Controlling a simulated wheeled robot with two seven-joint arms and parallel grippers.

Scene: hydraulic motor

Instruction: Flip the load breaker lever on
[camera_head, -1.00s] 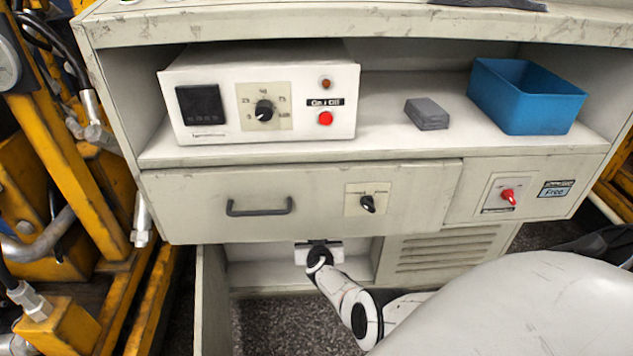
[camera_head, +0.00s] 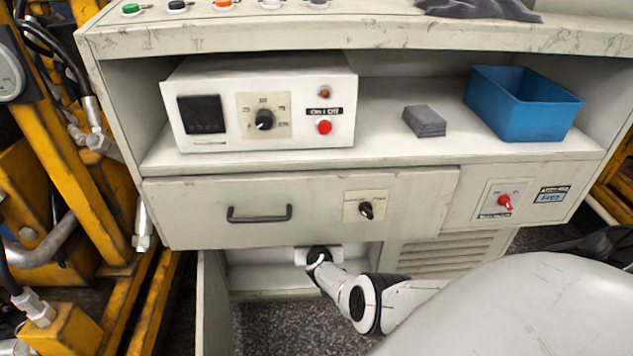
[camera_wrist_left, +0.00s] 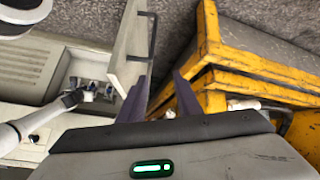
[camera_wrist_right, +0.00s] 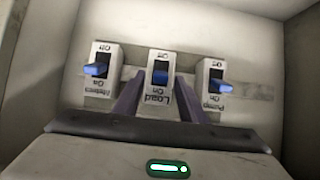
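In the right wrist view, the Load breaker (camera_wrist_right: 159,70) is the middle one of three, with a blue lever (camera_wrist_right: 160,78) low in its dark slot. Its labels appear upside down, and I cannot tell its on or off position for sure. My right gripper (camera_wrist_right: 158,90) is open, its two fingers on either side of the Load breaker's lower part; contact cannot be told. In the head view, my right arm reaches into the compartment under the drawer. My left gripper (camera_wrist_left: 162,85) is open and empty beside an open cabinet door (camera_wrist_left: 130,45).
The Meters breaker (camera_wrist_right: 100,72) and Pump breaker (camera_wrist_right: 214,88) stand close on each side. Compartment walls surround them. A drawer (camera_head: 300,205) overhangs the opening. A yellow frame (camera_wrist_left: 235,70) lies near my left gripper. A blue bin (camera_head: 525,105) sits on the shelf.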

